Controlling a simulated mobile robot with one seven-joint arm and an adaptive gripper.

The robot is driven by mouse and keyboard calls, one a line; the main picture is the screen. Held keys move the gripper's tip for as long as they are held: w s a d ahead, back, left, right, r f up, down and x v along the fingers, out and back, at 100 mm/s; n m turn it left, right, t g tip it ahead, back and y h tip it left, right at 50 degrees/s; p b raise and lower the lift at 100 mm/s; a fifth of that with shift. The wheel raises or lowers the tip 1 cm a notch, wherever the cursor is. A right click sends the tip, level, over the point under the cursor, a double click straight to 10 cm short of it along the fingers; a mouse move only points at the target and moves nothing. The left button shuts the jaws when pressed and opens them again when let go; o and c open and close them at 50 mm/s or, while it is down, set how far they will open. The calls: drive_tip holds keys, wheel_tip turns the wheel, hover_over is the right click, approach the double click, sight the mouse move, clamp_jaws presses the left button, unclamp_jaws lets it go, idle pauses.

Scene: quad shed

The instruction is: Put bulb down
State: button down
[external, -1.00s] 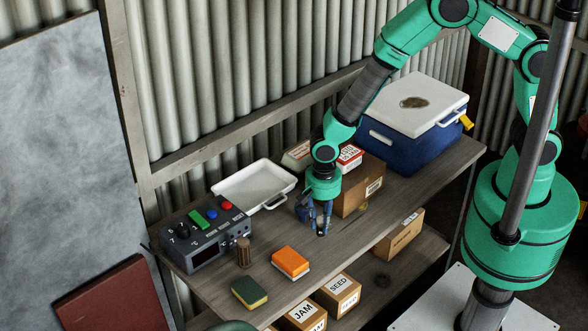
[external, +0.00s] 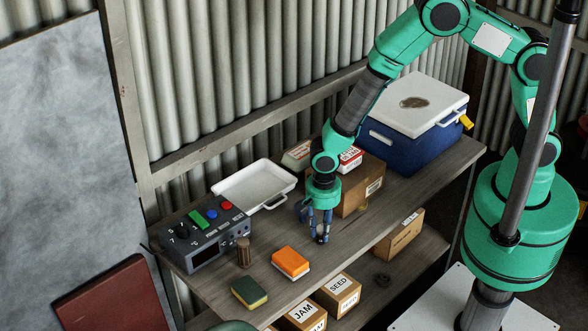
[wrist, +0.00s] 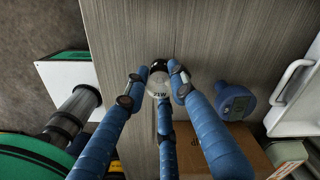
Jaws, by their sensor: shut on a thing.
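The bulb (wrist: 158,90) is a small clear globe with a dark cap and "21W" printed on it. It also shows, very small, between the fingertips in the external view (external: 321,238). My gripper (external: 321,234), with blue fingers, points down over the wooden bench top (external: 352,236). In the wrist view my gripper (wrist: 157,80) has its fingertips closed around the bulb from both sides. The bulb is at or just above the bench surface; I cannot tell if it touches.
A blue round device (wrist: 235,101) stands close to my fingers. A cardboard box (external: 350,200), white tray (external: 230,190) and blue cooler (external: 395,145) stand behind. An orange sponge (external: 290,262), brown cylinder (external: 243,252) and control box (external: 205,240) are left. Bench right of my gripper is clear.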

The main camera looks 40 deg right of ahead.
sight(322, 224)
drive_tip(key=shift+f, duration=0.15)
drive_tip(key=c, duration=1.4)
unclamp_jaws()
drive_tip(key=shift+c, duration=0.2)
wheel_tip(322, 224, up, 12)
drive_tip(key=p, duration=0.1)
drive_tip(key=shift+r, duration=0.2)
